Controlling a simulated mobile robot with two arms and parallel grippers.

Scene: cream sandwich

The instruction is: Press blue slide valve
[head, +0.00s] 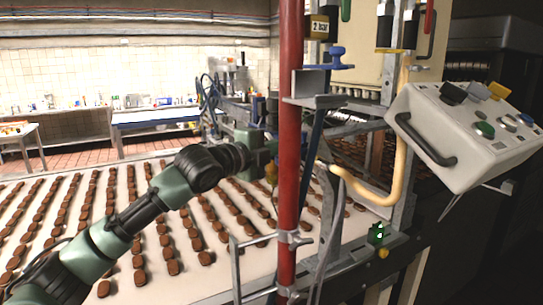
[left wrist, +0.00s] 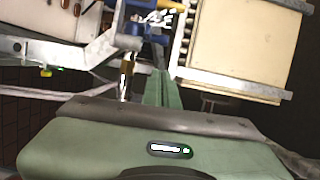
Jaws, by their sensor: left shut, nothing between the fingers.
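A blue valve part (head: 331,59) sits on a bracket near the top of the red pole in the head view, with a round blue knob above a flat blue plate. Blue parts (left wrist: 150,6) also show at the top of the left wrist view, though I cannot tell if they are the same valve. My left gripper (head: 263,147) reaches in behind the red pole, below the blue valve part and apart from it. The pole hides part of it. In the left wrist view its green fingers (left wrist: 157,85) are together and empty. My right gripper is not in view.
The red pole (head: 290,120) stands upright before my left gripper. A control box (head: 465,140) with coloured buttons is at the right. Rows of brown biscuits lie on the pale conveyor (head: 210,285). A curved yellowish pipe (head: 375,195) and metal frame posts stand right of the pole.

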